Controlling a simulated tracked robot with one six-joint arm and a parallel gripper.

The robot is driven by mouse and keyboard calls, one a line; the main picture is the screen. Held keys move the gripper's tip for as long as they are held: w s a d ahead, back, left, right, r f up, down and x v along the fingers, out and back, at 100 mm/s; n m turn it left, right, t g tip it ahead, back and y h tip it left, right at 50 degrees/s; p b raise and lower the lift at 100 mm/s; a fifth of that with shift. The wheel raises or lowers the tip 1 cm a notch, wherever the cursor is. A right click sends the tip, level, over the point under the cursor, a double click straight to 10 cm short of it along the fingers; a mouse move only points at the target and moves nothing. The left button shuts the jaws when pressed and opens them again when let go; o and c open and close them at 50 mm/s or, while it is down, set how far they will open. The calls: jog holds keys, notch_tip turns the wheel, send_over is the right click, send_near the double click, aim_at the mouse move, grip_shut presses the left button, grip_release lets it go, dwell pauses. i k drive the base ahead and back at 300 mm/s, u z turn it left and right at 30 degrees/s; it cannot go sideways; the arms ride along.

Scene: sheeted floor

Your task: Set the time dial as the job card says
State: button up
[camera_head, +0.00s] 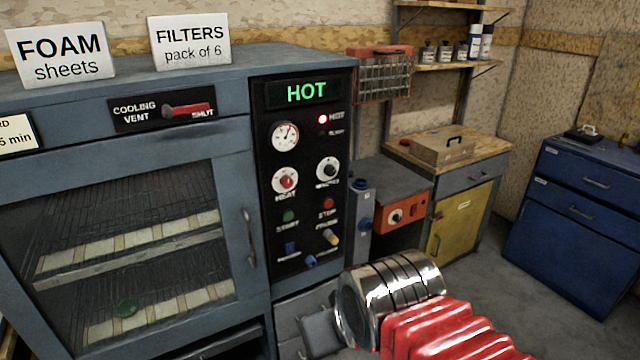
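The control panel (304,140) is on the right of the blue-grey oven front. Its time dial (327,170) is a white disc with a dark knob; its small label seems to read minutes, and its setting is too small to read. The red-centred heat dial (286,180) is to its left. The job card (16,134) is cut off by the left edge; only "RD" and "5 min" show. My gripper (320,332) is at the bottom, at the end of my silver and red arm, below the panel and apart from the dial. Its fingers cannot be made out clearly.
The lit display (306,92) reads HOT. A green start button (288,216) and red stop button (328,204) sit below the dials. The oven door handle (249,238) stands out left of the panel. An orange unit (404,214) and yellow cabinet (461,222) stand right.

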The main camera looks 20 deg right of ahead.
aim_at(329, 170)
jog(key=u, duration=0.45)
jog(key=k, duration=0.55)
jog(key=u, duration=0.8)
jog(key=k, duration=0.55)
jog(key=u, duration=0.3)
jog(key=i, duration=1.65)
jog(key=z, duration=1.3)
jog(key=i, duration=0.95)
jog(key=z, duration=0.6)
